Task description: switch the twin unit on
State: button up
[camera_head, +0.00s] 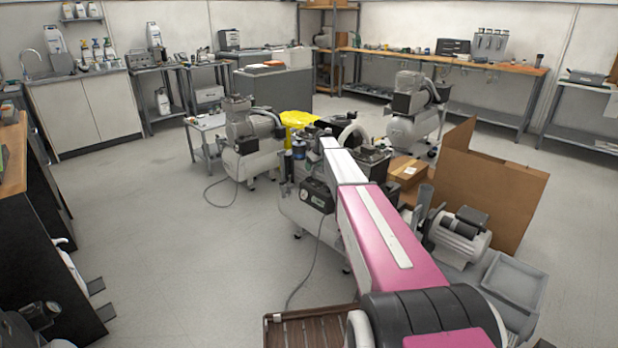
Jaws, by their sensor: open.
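A compressor (299,212) with a pale tank stands on the floor in the middle, largely hidden by my arm. Parts show on both sides of the arm on top, so it looks like the twin unit, though I cannot be sure. A black box (317,195) with a round dial is on its near side, just left of my arm. I cannot make out a switch or its position. My pink and white arm reaches forward over this compressor. My gripper is hidden beyond the arm's far end, so its distance from the box cannot be told.
Other compressors stand at left (254,158) and back right (411,128). A motor unit (458,236), grey bin (514,280) and open cardboard (492,185) crowd the right. A cable (309,270) trails on the floor in front. Open floor (160,240) lies to the left.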

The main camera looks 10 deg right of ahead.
aim_at(309, 178)
jog(key=x, duration=0.8)
jog(key=shift+f, duration=0.3)
jog(key=c, duration=0.9)
